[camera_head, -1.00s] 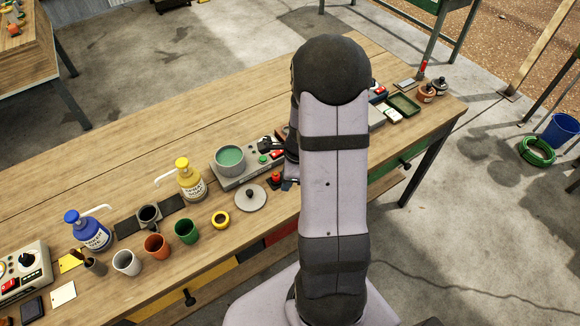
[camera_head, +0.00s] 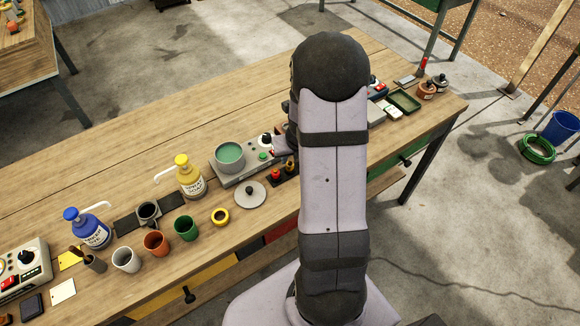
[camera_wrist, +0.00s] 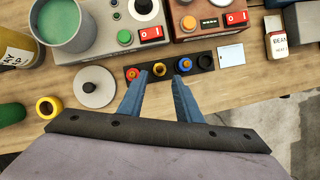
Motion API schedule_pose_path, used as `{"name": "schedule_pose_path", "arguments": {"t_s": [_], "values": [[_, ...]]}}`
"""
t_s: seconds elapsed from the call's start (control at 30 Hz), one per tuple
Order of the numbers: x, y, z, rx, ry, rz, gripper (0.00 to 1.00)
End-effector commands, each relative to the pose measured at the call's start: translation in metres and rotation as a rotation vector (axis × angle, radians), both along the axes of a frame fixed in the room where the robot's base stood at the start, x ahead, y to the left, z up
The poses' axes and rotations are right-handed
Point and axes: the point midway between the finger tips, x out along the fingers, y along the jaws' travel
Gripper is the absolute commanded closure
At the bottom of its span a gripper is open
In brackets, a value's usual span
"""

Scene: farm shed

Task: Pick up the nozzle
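Small coloured nozzle-like pieces stand in a row on a black strip (camera_wrist: 205,62) in the wrist view: a red one (camera_wrist: 132,74), a yellow one (camera_wrist: 159,69), a blue one (camera_wrist: 185,65) and a black one at the right end. I cannot tell which of them the task means. My gripper (camera_wrist: 159,75) is open and empty, its two blue fingers pointing at the strip, with the yellow piece showing between the tips. The head view shows the red piece (camera_head: 275,174) at the strip's left end; my arm hides the strip's right part and the fingers.
Behind the strip stand a grey control box with a green pot (camera_wrist: 62,22) and a brown control box (camera_wrist: 210,18). A round grey lid (camera_wrist: 95,88) and a yellow ring (camera_wrist: 48,107) lie to the left. A white card (camera_wrist: 231,57) lies to the right. Cups and pump bottles stand farther left.

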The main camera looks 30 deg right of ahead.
Motion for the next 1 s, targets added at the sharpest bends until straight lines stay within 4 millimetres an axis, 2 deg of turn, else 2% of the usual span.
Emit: {"name": "schedule_pose_path", "arguments": {"t_s": [0.1,0.37,0.73,1.0], "values": [[0.004,-0.001,-0.012,-0.001,0.000,0.002,0.69],[0.006,-0.002,-0.017,0.000,0.001,0.002,0.69],[0.019,-0.006,-0.058,-0.001,0.001,0.003,0.69],[0.022,-0.007,-0.061,-0.001,0.000,0.003,0.69]]}}
